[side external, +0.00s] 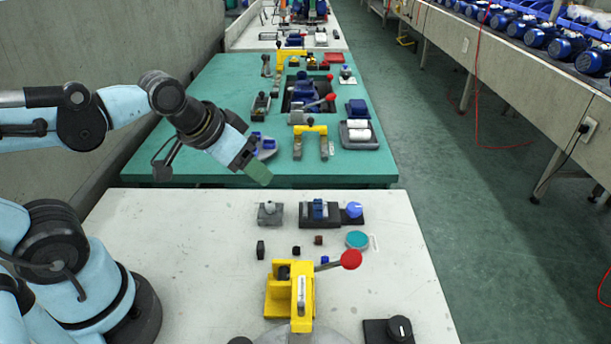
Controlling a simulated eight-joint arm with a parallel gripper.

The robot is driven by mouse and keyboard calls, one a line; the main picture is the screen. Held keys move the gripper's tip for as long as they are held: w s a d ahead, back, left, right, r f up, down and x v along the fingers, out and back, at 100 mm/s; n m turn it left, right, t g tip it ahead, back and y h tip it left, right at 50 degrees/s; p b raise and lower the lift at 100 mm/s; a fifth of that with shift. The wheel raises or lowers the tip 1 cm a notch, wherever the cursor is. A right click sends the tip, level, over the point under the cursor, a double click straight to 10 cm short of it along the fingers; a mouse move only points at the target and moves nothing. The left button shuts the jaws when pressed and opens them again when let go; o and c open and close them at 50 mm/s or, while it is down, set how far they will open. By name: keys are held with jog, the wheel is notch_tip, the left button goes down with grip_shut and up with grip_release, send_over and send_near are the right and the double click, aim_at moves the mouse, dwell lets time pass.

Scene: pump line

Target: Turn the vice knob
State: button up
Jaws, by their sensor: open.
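A small vice (319,211) with blue jaws on a dark base stands near the far edge of the white table. A round blue knob (354,210) is at its right end; it looks like the vice knob. My gripper (258,172) is above the table's far edge, up and to the left of the vice, pointing down to the right. It is open, empty and apart from the knob. The gap between its fingers is hard to see from this side.
A grey fixture (270,213) stands left of the vice. A teal round lid (357,240) and small dark blocks (296,251) lie in front. A yellow clamp (292,290) has a red-ball lever (351,259). A black knob (400,329) sits at front right.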

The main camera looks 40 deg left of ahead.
jog(key=shift+s+a+f, duration=0.15)
jog(key=shift+s+f, duration=0.15)
jog(key=shift+c, duration=1.2)
jog(key=w+r+m, duration=0.1)
jog(key=w+d+r+m, duration=0.1)
jog(key=w+r+g, duration=0.1)
jog(key=w, duration=0.1)
jog(key=shift+d+m, duration=0.35)
jog(key=shift+m, duration=0.05)
jog(key=m+g, duration=0.6)
jog(key=m, duration=0.5)
send_over(354, 206)
notch_tip(354, 206, down, 4)
notch_tip(354, 206, down, 11)
jog(key=shift+f, duration=0.15)
